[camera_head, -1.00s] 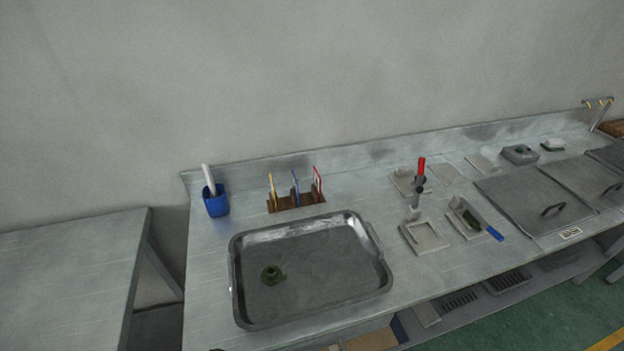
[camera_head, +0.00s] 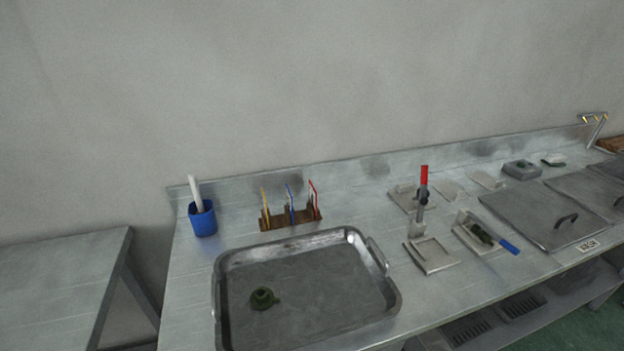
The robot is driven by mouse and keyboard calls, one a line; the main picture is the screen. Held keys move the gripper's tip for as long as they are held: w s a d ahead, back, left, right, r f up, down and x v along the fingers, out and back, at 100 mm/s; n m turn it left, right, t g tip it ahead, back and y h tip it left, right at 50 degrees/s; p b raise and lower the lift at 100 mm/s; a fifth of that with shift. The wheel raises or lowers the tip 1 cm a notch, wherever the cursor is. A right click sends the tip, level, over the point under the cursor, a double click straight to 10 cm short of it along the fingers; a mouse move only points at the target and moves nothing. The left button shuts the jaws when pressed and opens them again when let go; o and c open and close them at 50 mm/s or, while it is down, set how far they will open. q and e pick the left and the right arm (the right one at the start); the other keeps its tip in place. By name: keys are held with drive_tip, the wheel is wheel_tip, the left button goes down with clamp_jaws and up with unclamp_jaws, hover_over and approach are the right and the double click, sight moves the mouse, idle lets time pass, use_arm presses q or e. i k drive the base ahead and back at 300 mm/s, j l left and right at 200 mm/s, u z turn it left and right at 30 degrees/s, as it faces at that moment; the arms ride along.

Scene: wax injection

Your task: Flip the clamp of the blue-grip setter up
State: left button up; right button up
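The blue-grip setter (camera_head: 482,234) sits on the bench at the right. Its blue grip (camera_head: 509,247) lies low and points toward the front right, with a dark clamp body over its pale base. A second setter with a red grip (camera_head: 424,176) stands to its left, its handle upright above a pale base plate (camera_head: 433,255). Neither of my grippers shows in the head view.
A metal tray (camera_head: 390,303) with a green part (camera_head: 264,298) takes up the front left of the bench. A blue cup (camera_head: 203,218) and a wooden rack (camera_head: 291,219) with coloured tools stand behind it. Lidded metal covers (camera_head: 545,215) lie right of the setters.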

sight(486, 231)
drive_tip(key=z, duration=1.25)
